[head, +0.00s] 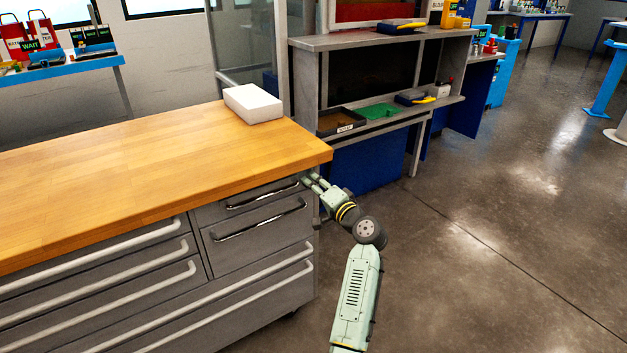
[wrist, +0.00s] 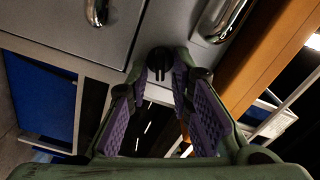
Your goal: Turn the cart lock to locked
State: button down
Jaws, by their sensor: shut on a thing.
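The cart (head: 257,260) is a grey drawer cabinet with a wooden top. The cart lock (wrist: 158,54) is a small dark round part with a narrow key-like piece, on the cart's front in the wrist view. My gripper (head: 308,180) is at the cart's upper right front corner, just below the wooden top. In the wrist view, the fingertips of my gripper (wrist: 163,70) are on both sides of the lock's dark piece and shut on it. The head view hides the lock behind my gripper. I cannot read any lock marking.
Drawer handles (head: 260,221) stick out of the cart's front close to my gripper. A white block (head: 253,103) lies on the wooden top (head: 130,165). A grey bench (head: 340,42) with trays stands behind. The floor (head: 480,260) to the right is clear.

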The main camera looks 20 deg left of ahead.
jog(key=shift+f+m+p, duration=0.15)
jog(key=shift+m+p, duration=1.05)
jog(key=shift+m, duration=1)
jog(key=c, duration=1.8)
grip_release()
jog(key=shift+o, duration=0.2)
jog(key=shift+d, duration=0.1)
jog(key=v, duration=1.2)
